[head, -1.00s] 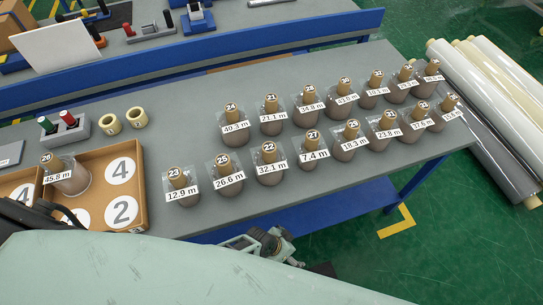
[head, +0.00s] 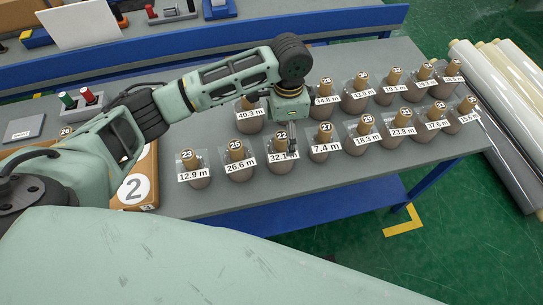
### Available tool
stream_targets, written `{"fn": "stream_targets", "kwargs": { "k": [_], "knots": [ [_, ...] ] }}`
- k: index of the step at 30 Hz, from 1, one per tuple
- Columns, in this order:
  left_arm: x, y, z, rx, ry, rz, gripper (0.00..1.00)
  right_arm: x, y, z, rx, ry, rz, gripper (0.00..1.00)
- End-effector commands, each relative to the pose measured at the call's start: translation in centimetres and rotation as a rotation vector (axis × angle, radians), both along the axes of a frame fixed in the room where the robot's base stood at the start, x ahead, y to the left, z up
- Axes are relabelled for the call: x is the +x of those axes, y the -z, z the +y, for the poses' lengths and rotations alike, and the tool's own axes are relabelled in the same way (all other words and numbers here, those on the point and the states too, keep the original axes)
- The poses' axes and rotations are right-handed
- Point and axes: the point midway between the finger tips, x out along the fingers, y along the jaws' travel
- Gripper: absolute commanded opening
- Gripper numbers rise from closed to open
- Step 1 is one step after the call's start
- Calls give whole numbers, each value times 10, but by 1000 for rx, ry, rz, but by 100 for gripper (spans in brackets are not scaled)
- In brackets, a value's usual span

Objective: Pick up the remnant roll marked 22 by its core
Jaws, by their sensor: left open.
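The roll marked 22 (head: 283,168) stands upright in the front row of wrapped rolls on the grey table, with a "32.1 m" tag and a tan core (head: 281,140) sticking up. My left arm reaches in from the left across the table. My left gripper (head: 288,141) points down at roll 22, its jaws open. A dark finger shows close to the right side of the core; the other finger is hard to make out. I cannot tell whether it touches the core. My right gripper is not in view.
Roll 25 (head: 239,173) stands close to the left, and roll 27 (head: 324,151) close to the right. Roll 24 (head: 250,124) is behind. My arm hides roll 21 and most of the cardboard tray (head: 150,185). The table's front strip is clear.

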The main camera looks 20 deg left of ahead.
Motion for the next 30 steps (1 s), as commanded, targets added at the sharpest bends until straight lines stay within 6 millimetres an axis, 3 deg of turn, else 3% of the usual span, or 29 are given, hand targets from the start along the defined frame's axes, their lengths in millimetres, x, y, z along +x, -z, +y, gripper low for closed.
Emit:
{"fn": "stream_targets", "kwargs": {
  "k": [6,16,21,29,30],
  "knots": [
    [2,17,10,8,-4,-17,90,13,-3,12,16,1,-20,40],
    [-2,57,5,9,-3,-17,90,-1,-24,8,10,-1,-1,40],
    [-1,78,5,7,-5,-20,90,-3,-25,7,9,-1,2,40],
    [-1,81,5,7,-3,-21,90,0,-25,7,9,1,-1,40],
    [-1,81,5,7,-3,-21,87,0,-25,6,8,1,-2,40]
  ]
}}
